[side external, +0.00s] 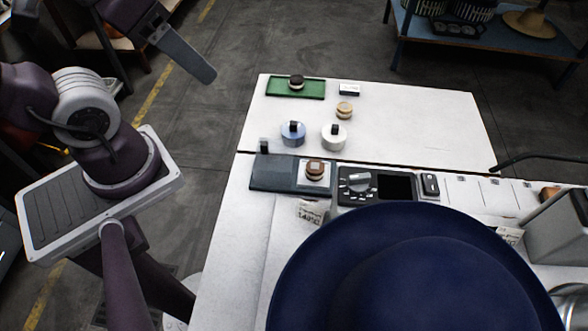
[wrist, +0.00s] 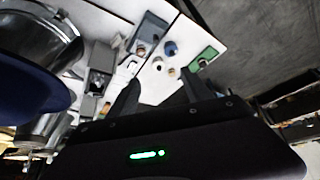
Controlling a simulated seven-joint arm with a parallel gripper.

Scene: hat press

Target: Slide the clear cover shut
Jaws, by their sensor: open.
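A flat blue-grey base (side external: 272,175) lies near the middle of the table, with a small upright grey tab (side external: 263,147) at its left end. A pale plate at its right bears a brown-topped round piece (side external: 315,169). I cannot clearly make out the clear cover's edges or how far it stands open. The base also shows in the wrist view (wrist: 152,27), near the top. My gripper (wrist: 158,92) is open and empty, its two dark fingers spread. In the side view one grey finger shows at upper left, well apart from the base and off the table.
A large navy hat (side external: 410,270) fills the front. Behind the base stand a blue jar (side external: 292,134), a white jar (side external: 333,138) and a green tray (side external: 295,88). A control panel (side external: 375,187) adjoins the base's right. The table's left edge is close to the base.

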